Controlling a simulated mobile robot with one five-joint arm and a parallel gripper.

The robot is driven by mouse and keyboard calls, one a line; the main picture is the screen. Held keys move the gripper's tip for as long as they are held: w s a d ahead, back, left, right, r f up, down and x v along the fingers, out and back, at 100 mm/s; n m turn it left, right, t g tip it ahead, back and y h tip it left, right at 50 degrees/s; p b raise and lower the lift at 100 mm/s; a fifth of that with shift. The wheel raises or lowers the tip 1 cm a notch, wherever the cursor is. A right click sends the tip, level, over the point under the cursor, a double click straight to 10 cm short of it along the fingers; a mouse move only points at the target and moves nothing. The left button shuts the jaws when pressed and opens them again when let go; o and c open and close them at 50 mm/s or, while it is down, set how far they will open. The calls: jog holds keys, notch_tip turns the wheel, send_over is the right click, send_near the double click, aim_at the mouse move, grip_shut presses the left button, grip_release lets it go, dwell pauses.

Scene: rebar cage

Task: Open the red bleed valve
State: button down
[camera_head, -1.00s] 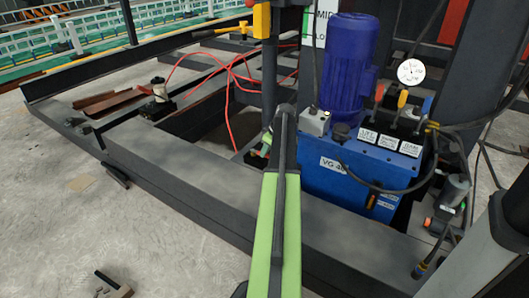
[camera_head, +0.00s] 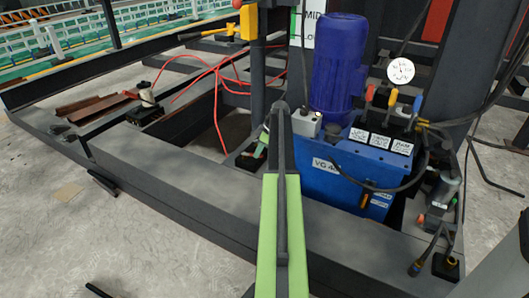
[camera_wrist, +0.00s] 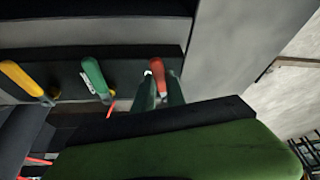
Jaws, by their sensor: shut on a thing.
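The red valve handle (camera_wrist: 157,74) stands at the right end of a row in the wrist view, on a dark block (camera_wrist: 128,68). A green handle (camera_wrist: 94,76) and a yellow handle (camera_wrist: 22,78) stand to its left. My gripper (camera_wrist: 160,88) is at the red handle, with its two dark green fingers on either side and shut on it. The lower part of the red handle is hidden by the fingers. In the head view my green arm reaches forward. The red handle and the fingertips cannot be made out there.
A blue power unit (camera_head: 322,178) with a blue motor (camera_head: 339,62), a round gauge (camera_head: 400,70) and hanging hoses stands right of my arm. Red hoses (camera_head: 217,82) cross an opening in the dark frame (camera_head: 180,179). The concrete floor (camera_head: 40,210) is mostly clear at left.

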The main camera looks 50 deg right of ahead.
jog(key=shift+s+d, duration=0.1)
jog(key=c, duration=1.7)
grip_release()
jog(key=o, duration=0.3)
jog(key=shift+o, duration=0.2)
jog(key=shift+s+r+p, duration=0.1)
jog(key=shift+r+p, duration=0.5)
jog(key=p+v, duration=1.5)
jog(key=v, duration=0.1)
jog(key=shift+r, duration=0.1)
